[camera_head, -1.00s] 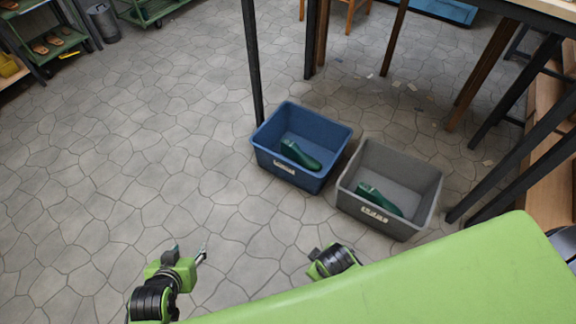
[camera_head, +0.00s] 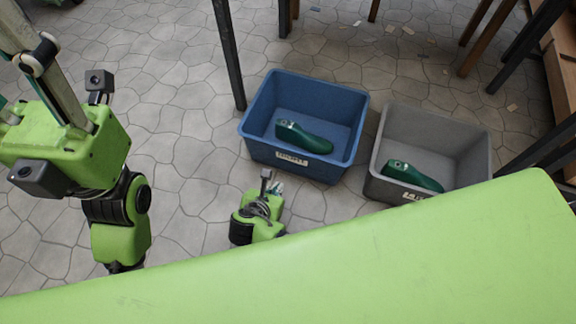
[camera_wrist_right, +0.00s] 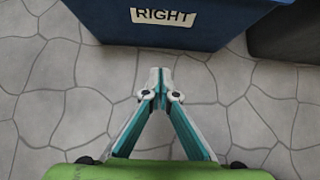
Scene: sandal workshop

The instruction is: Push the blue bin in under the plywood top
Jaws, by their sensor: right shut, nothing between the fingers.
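The blue bin (camera_head: 258,143) stands on the floor in the middle of the head view, with a green shoe last (camera_head: 303,138) inside. Its front label reads RIGHT in the right wrist view (camera_wrist_right: 230,30). My right gripper (camera_head: 274,187) is shut and empty, low in front of the bin's near wall, with a gap of floor between. Its joined fingertips (camera_wrist_right: 157,78) point at the bin. My left gripper (camera_head: 40,60) is raised close to the head camera at the left; its fingertips are cut off by the frame.
A grey bin (camera_head: 375,165) with another green last (camera_head: 412,177) stands just right of the blue bin. A dark table leg (camera_head: 228,55) stands by the blue bin's left side. More legs (camera_head: 530,45) stand at the right. Floor to the left is open.

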